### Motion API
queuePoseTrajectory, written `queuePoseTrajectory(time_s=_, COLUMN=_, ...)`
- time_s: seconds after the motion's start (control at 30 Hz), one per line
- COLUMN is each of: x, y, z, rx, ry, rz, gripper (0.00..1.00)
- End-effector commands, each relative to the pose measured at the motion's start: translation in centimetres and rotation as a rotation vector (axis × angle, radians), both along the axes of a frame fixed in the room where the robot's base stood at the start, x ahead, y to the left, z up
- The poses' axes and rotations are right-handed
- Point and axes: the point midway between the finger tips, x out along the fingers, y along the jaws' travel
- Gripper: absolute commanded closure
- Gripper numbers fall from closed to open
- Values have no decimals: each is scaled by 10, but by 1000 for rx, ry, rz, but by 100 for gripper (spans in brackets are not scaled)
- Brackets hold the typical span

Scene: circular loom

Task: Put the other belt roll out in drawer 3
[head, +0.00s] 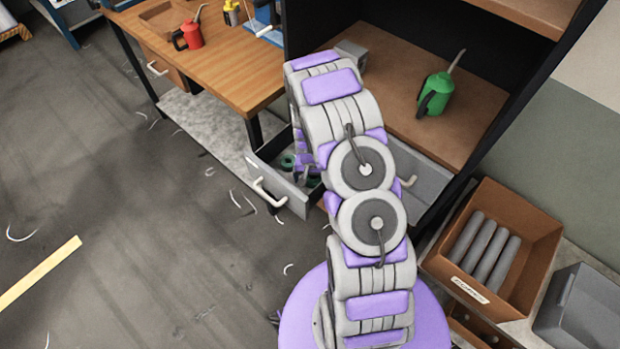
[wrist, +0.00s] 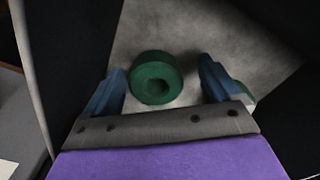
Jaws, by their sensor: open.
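My gripper (wrist: 168,88) is open, with one blue finger on each side of the roll. The left finger is close to the roll; I cannot tell whether it touches. In the head view an open grey drawer (head: 265,182) sticks out of the cabinet, with a green roll (head: 288,162) inside. My arm hides much of this drawer and my gripper there. I cannot read a drawer number.
A wooden workbench (head: 220,65) carries a red oil can (head: 190,37). A green oil can (head: 436,92) stands on the cabinet shelf (head: 390,95). A brown bin (head: 530,235) with grey cylinders and a grey bin (head: 585,310) are at the right. Thin scraps lie on the open floor.

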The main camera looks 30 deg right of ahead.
Motion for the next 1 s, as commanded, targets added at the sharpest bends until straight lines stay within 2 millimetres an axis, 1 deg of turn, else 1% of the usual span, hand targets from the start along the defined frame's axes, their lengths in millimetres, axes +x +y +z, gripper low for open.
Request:
queuePoseTrajectory(time_s=0.17, x=1, y=0, z=24, rx=-2, ry=-3, rz=-1, gripper=10)
queuePoseTrajectory(time_s=0.27, x=1, y=0, z=43, rx=-3, ry=-5, rz=0, gripper=10)
queuePoseTrajectory(time_s=0.4, x=2, y=2, z=74, rx=-5, ry=-7, rz=0, gripper=10)
queuePoseTrajectory(time_s=0.5, x=1, y=2, z=93, rx=-4, ry=-4, rz=0, gripper=10)
queuePoseTrajectory(time_s=0.6, x=2, y=1, z=107, rx=-4, ry=-6, rz=0, gripper=10)
queuePoseTrajectory(time_s=0.67, x=2, y=1, z=114, rx=-3, ry=-5, rz=0, gripper=10)
queuePoseTrajectory(time_s=0.77, x=0, y=4, z=125, rx=-2, ry=-2, rz=8, gripper=10)
queuePoseTrajectory(time_s=0.83, x=-3, y=8, z=137, rx=1, ry=2, rz=20, gripper=10)
queuePoseTrajectory(time_s=0.87, x=-5, y=11, z=144, rx=2, ry=3, rz=28, gripper=10)
queuePoseTrajectory(time_s=0.97, x=-16, y=24, z=176, rx=5, ry=9, rz=66, gripper=10)
queuePoseTrajectory(time_s=1.0, x=-23, y=30, z=191, rx=9, ry=13, rz=83, gripper=10)
